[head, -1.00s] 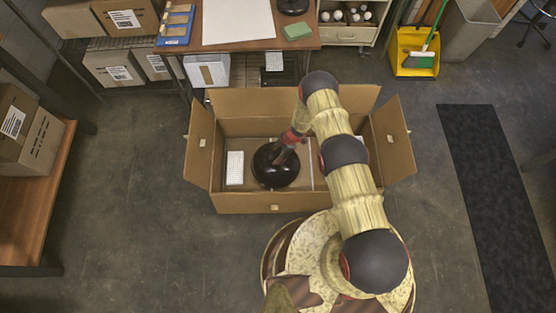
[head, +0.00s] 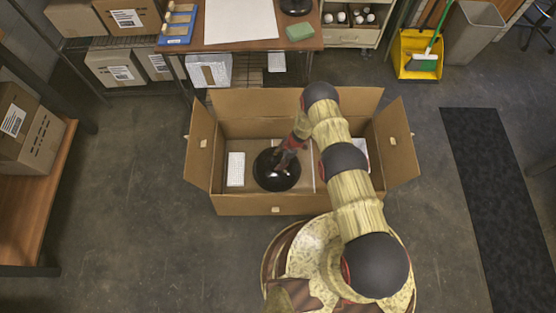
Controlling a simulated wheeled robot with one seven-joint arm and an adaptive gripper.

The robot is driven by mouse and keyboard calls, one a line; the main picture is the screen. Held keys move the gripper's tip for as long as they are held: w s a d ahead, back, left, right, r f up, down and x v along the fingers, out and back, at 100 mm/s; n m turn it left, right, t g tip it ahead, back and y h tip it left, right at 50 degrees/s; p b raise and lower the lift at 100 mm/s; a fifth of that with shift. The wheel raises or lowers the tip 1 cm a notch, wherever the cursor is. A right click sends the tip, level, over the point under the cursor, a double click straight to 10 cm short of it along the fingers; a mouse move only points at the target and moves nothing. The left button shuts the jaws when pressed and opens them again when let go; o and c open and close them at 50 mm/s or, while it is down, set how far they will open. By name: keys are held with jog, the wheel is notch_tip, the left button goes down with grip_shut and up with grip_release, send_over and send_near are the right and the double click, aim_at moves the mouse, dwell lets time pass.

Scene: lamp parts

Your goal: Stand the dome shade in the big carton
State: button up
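The dome shade (head: 267,180) is glossy black and rounded. In the head view it shows inside the left part of the big carton (head: 245,204), dome side up. The carton is brown with its flaps folded open. My gripper (head: 283,162) points down into the carton, over the top of the shade. Its dark fingers blend with the black shade, so I cannot see whether they are closed on it. I cannot tell whether the shade's rim touches the carton floor.
A white sheet (head: 236,169) lies at the left inside the carton, and a thin light divider (head: 313,165) stands to the shade's right. A table (head: 301,42) is behind the carton. A dark mat (head: 490,190) lies at the right. The floor left of the carton is clear.

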jog(key=shift+o, duration=0.6)
jog(key=shift+r, duration=0.3)
jog(key=p+v, duration=0.4)
jog(key=v, duration=0.7)
jog(key=shift+d+r, duration=0.15)
jog(key=shift+r, duration=0.2)
